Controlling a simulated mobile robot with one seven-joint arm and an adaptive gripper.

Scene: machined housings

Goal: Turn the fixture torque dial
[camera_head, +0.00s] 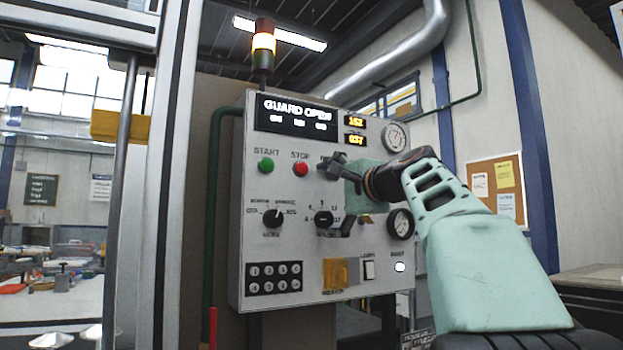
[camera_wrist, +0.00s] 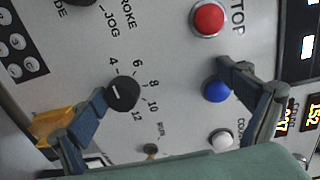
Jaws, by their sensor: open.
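The control panel (camera_head: 295,235) carries a black round dial (camera_head: 323,218) with a numbered scale. In the wrist view the same dial (camera_wrist: 123,93) shows 4, 6, 8, 10 and 12 around it and a short white mark on its face. Its name label cannot be read, so I cannot confirm it is the torque dial. My gripper (camera_head: 336,195) is at the panel, above and right of the dial. In the wrist view my gripper (camera_wrist: 161,80) is open and empty, with its left fingertip close beside the dial; I cannot tell whether they touch.
A second black dial (camera_head: 272,218), a green START button (camera_head: 266,165) and a red STOP button (camera_head: 300,169) are close by. Blue (camera_wrist: 216,89) and white (camera_wrist: 221,139) buttons sit near the right finger. A yellow box (camera_head: 335,274) is below the dial.

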